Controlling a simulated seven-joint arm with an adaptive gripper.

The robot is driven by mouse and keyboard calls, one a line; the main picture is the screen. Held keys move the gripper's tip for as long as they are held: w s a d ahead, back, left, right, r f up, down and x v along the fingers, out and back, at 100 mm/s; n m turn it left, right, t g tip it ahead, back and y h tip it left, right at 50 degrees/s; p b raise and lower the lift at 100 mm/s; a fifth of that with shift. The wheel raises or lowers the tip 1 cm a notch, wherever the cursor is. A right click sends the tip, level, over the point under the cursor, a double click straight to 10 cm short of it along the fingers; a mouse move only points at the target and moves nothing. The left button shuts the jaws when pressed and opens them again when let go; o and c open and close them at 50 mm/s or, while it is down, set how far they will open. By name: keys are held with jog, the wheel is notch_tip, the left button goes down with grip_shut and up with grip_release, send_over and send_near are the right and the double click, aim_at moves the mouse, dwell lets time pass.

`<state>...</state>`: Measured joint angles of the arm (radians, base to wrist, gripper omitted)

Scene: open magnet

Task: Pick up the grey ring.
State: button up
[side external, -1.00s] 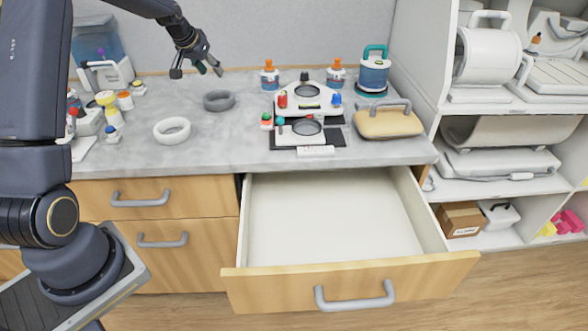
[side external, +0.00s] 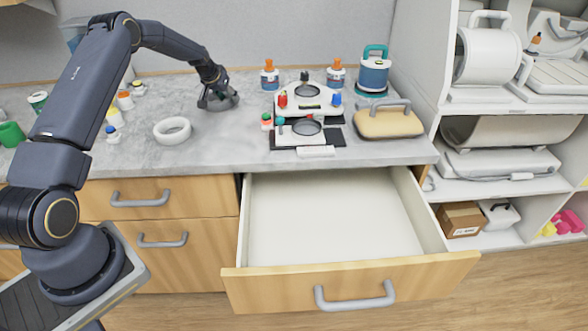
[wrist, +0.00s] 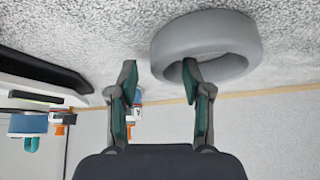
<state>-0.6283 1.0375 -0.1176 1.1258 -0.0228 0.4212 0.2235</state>
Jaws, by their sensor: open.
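The grey ring (side external: 232,100) lies flat on the grey countertop, partly hidden behind my gripper (side external: 212,100) in the side view. In the wrist view the thick grey ring (wrist: 208,36) is at the top, right of centre. My gripper (wrist: 157,68) is open there, with its two green-and-grey fingers apart. The right fingertip overlaps the ring's opening, and the left fingertip is to the left of the ring, clear of its outline. Nothing is held between the fingers. I cannot tell whether a finger touches the ring.
White devices on a dark mat (side external: 338,140) stand to the right, with orange-capped bottles (side external: 269,76) behind. The drawer (side external: 330,215) below is open and empty. The wall is close behind the ring.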

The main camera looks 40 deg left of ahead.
jog(key=shift+w+a+f, duration=0.15)
jog(key=shift+w+f, duration=0.25)
jog(key=shift+f, duration=0.2)
grip_shut()
